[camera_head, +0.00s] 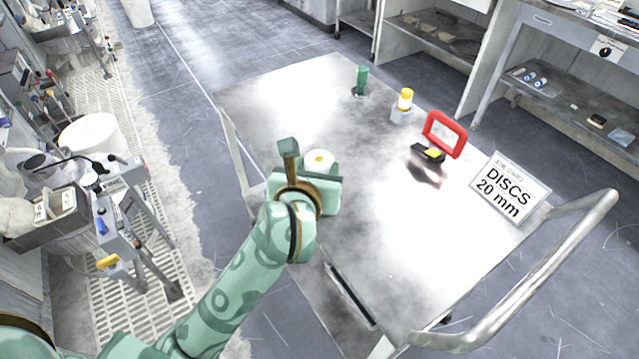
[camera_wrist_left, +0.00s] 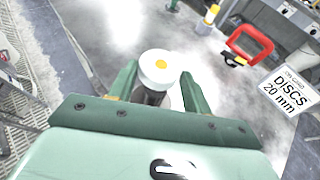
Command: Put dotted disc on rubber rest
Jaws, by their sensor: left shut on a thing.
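The dotted disc (camera_head: 319,160) is a thick white round piece with a yellow dot on top. In the left wrist view the disc (camera_wrist_left: 160,67) stands between the fingers, with a dark, narrower part beneath it. My left gripper (camera_head: 312,172) is shut on this piece over the left part of the metal table. Its fingers (camera_wrist_left: 158,92) flank it in the wrist view; the exact contact is partly hidden. I cannot make out for sure which thing is the rubber rest. My right gripper is not in view.
The metal table (camera_head: 290,100) carries a green cylinder (camera_head: 361,80), a yellow-and-white bottle (camera_head: 403,104), a red frame (camera_head: 445,134) with a black-and-yellow part, and a "DISCS 20 mm" sign (camera_head: 510,188). A metal handrail (camera_head: 540,275) bounds the near right. The table's middle is clear.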

